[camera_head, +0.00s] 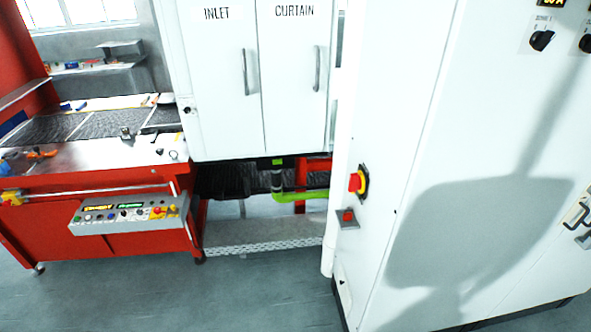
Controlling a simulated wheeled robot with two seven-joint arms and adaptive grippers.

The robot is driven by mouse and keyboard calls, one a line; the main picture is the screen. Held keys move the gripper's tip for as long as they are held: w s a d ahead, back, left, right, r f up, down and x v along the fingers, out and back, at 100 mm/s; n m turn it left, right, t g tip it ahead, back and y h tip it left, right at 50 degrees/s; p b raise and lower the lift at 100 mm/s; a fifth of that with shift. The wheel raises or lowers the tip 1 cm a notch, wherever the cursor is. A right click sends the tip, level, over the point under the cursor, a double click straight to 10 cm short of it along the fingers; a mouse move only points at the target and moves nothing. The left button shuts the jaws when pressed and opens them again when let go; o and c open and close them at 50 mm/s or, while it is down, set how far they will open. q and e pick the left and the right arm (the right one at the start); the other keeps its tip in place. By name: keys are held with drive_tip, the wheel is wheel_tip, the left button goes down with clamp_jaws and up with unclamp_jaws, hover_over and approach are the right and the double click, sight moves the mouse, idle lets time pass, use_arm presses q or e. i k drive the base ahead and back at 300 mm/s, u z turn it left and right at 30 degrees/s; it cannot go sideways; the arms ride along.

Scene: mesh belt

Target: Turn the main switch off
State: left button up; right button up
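A red rotary switch on a yellow plate (358,182), which looks like the main switch, sits on the narrow side of the large white cabinet (400,140). Its handle position is too small to tell. Just below it is a grey box with a red button (348,217). Neither of my grippers shows in the head view. A dark shadow lies on the cabinet's front face.
A red machine with a control panel (130,213) stands at the left. White doors marked INLET and CURTAIN (260,90) are behind. A green pipe (300,195) runs low between them. Grey floor (230,290) in front is clear.

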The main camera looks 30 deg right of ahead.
sight(355, 181)
drive_tip(key=u, duration=0.15)
drive_tip(key=i, duration=0.95)
drive_tip(key=z, duration=0.15)
